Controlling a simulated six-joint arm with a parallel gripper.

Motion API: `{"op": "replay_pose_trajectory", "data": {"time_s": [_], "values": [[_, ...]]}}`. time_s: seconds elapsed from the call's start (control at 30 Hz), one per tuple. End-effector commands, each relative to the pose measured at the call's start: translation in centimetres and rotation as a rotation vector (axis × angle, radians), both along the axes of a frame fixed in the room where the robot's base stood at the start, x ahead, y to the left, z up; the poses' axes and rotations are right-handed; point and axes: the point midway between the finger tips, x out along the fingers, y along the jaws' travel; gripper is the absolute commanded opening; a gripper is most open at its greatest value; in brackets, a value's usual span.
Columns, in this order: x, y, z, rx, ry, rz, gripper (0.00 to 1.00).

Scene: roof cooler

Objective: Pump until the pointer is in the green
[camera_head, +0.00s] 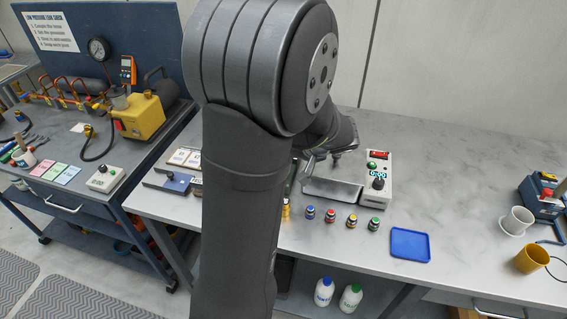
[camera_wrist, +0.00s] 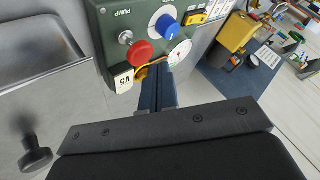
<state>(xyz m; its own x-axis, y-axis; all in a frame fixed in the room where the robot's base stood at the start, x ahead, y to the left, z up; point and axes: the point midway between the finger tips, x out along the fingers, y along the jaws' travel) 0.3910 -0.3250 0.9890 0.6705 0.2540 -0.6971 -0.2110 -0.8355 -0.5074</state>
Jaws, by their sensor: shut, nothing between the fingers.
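A green panel (camera_wrist: 105,40) marked PUMP shows in the wrist view. It carries a red mushroom-shaped button (camera_wrist: 140,53), a blue knob (camera_wrist: 163,24) and a round white gauge (camera_wrist: 180,52). The gauge is seen at a slant, and its pointer and green zone are too small to read. My gripper (camera_wrist: 156,72) is shut and empty. Its dark fingertips are just below the button and gauge in the picture; whether they touch the panel I cannot tell.

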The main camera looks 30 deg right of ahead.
Motion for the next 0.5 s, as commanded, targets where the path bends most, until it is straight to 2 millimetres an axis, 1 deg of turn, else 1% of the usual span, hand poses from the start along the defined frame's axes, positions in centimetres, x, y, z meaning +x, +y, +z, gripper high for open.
{"op": "replay_pose_trajectory", "data": {"time_s": [0.33,0.5], "values": [[0.0,0.0,0.3,0.000,-0.001,-0.001,0.00],[0.1,-0.1,1.9,-0.003,-0.003,-0.001,0.00]]}}
